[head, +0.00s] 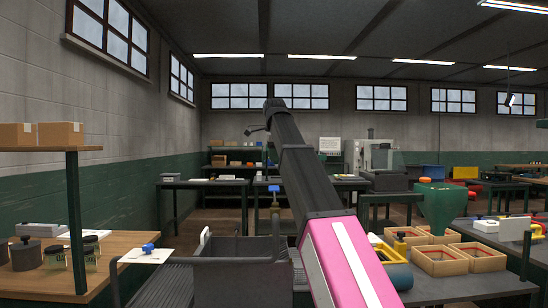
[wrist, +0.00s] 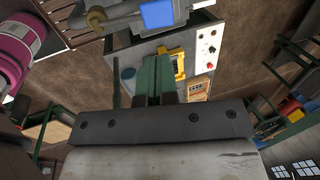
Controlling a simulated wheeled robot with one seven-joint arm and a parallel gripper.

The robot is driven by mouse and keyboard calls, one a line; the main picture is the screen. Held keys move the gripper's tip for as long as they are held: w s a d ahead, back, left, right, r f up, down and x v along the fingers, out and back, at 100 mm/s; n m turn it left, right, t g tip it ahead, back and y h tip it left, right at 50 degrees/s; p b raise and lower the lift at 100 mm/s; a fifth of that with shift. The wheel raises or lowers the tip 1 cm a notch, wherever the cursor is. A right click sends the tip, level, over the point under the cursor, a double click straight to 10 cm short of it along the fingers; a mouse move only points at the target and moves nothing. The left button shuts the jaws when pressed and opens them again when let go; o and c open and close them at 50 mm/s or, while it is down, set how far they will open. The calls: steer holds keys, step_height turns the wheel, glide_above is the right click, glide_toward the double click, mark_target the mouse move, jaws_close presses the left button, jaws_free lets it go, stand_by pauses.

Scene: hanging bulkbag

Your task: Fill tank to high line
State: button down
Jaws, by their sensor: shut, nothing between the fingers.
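My gripper (head: 249,131) is raised at the far end of my arm in the head view, well above the benches. In the wrist view its two dark green fingers (wrist: 158,78) are together, with nothing visible between them. I cannot make out a tank with a high line in either view. A green funnel-shaped hopper (head: 440,205) stands at the right in the head view.
A dark grey open tub (head: 237,250) is in front, left of my arm. A wooden bench (head: 40,278) with jars is at the left, under a shelf with cardboard boxes (head: 60,133). Open wooden boxes (head: 472,262) stand on the right bench. Dark worktables line the back.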

mark_target(274, 187)
steer(key=x, duration=1)
steer(key=shift+f, duration=0.25)
steer(key=shift+w+f, duration=0.1)
steer(key=shift+f, duration=0.05)
steer(key=shift+f, duration=0.1)
steer(key=x, duration=0.4)
steer(key=shift+w, duration=0.3)
steer(key=shift+f, duration=0.35)
